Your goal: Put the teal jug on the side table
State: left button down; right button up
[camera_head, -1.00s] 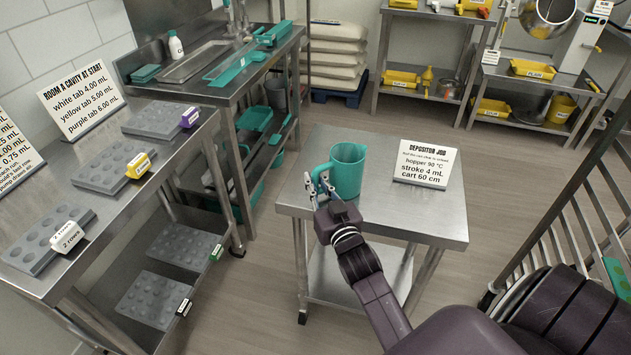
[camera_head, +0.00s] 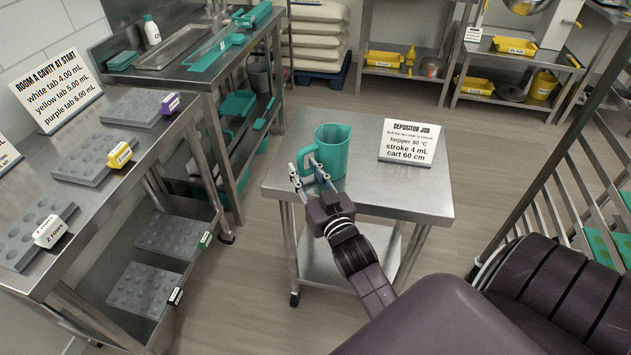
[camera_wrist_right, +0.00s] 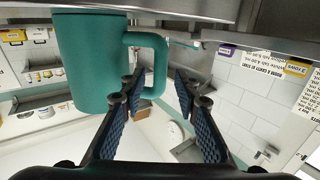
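The teal jug (camera_head: 334,152) stands upright on the side table (camera_head: 405,192), near its left rear part, with its handle toward the left. My right gripper (camera_head: 307,174) is at the handle side of the jug, with its fingers spread. In the right wrist view, the jug (camera_wrist_right: 88,60) appears upside down against the table, and the open fingers (camera_wrist_right: 158,88) have the handle at or just beyond the gap between their tips. Whether a finger touches the handle is unclear. My left gripper is not in view.
A sign (camera_head: 408,143) stands on the side table right of the jug. A steel bench with grey moulds (camera_head: 92,157) is at left, and a sink bench (camera_head: 176,73) behind it. A rack (camera_head: 560,190) stands at right. The table's front right top is clear.

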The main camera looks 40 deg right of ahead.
jog(key=v, duration=0.9)
jog(key=s+a+f+n+g+y, duration=0.1)
jog(key=s+a+f+g, duration=0.2)
jog(key=f, duration=0.9)
jog(key=s+a+f+n+g+y, duration=0.15)
jog(key=a+f, duration=0.25)
jog(key=f, duration=0.8)
jog(key=s+a+f+g+y, duration=0.2)
jog(key=s+a+f+g, duration=0.1)
jog(key=f, duration=1)
jog(key=s+a+f+n+g, duration=0.2)
jog(key=s+f+g, duration=0.3)
jog(key=s+f, duration=1.05)
jog(key=s+d+f+g, duration=0.1)
jog(key=s+f+g, duration=0.1)
jog(key=s, duration=0.5)
jog(key=s+d+f+g, duration=0.1)
jog(key=s+f+g, duration=0.1)
jog(key=s, duration=0.6)
jog(key=shift+s+d+f+n, duration=0.3)
jog(key=shift+d+n, duration=0.05)
